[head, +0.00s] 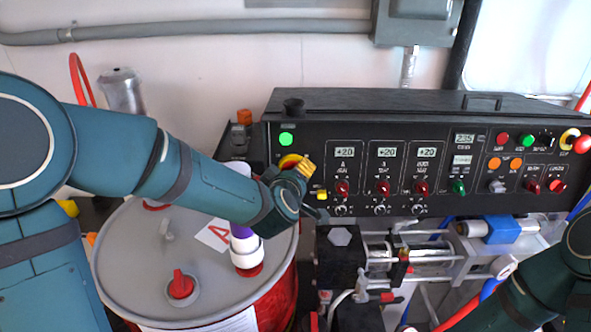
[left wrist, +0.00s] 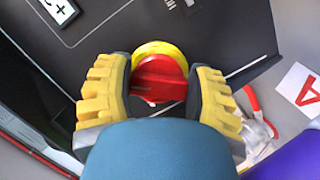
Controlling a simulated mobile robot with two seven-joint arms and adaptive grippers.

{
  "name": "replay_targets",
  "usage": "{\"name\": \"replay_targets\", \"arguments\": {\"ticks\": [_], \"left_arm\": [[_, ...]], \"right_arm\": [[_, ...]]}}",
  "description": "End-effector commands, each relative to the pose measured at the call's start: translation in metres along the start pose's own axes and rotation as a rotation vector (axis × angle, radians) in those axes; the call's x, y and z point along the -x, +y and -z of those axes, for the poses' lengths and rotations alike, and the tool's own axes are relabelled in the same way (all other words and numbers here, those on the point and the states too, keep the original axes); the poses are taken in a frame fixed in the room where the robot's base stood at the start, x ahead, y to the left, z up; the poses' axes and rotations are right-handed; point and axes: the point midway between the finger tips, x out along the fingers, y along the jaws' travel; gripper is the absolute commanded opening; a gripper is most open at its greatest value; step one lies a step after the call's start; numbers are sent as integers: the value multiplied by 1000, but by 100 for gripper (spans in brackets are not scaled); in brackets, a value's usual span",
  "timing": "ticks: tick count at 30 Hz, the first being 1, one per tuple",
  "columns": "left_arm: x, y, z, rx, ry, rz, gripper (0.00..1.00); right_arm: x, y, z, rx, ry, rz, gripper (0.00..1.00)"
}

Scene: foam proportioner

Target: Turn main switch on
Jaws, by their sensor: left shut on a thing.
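The main switch is a red rotary knob on a yellow round base; it shows clearly in the left wrist view (left wrist: 158,80). In the head view the switch (head: 290,160) is at the left end of the black control panel, partly hidden by my gripper. My left gripper (head: 300,168) is at the panel face, its yellow ribbed fingers one on each side of the red knob, shut on it. The left wrist view also shows the gripper's fingers (left wrist: 160,92) flanking the knob. My right arm enters at the lower right; its gripper is not in view.
The control panel (head: 365,205) carries displays, knobs and buttons right of the switch. A green light (head: 286,139) glows above the switch. A red drum with a grey lid (head: 130,250) stands below my left arm. Pipes and valves (head: 420,255) sit below the panel.

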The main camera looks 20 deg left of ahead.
Motion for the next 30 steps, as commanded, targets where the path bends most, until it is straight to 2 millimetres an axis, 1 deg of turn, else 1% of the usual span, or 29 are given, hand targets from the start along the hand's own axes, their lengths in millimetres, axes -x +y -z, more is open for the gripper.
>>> {"name": "replay_targets", "arguments": {"ticks": [1,7,23,24,25,26,30], "left_arm": [[1,2,1,-20,1,3,21],[0,1,1,-73,4,18,21],[0,0,1,-93,4,22,21],[0,0,1,-93,4,22,73],[0,0,1,-92,4,22,83],[0,0,1,-92,3,23,89],[0,0,1,-92,3,23,89]], "right_arm": [[4,-2,1,-1,2,0,0],[9,-3,3,-2,6,0,0],[10,-4,3,-1,4,1,0],[10,-4,3,-1,4,1,0],[10,-4,3,-1,5,1,0],[10,-4,3,-1,5,1,0],[11,-4,3,-1,5,1,0]]}}
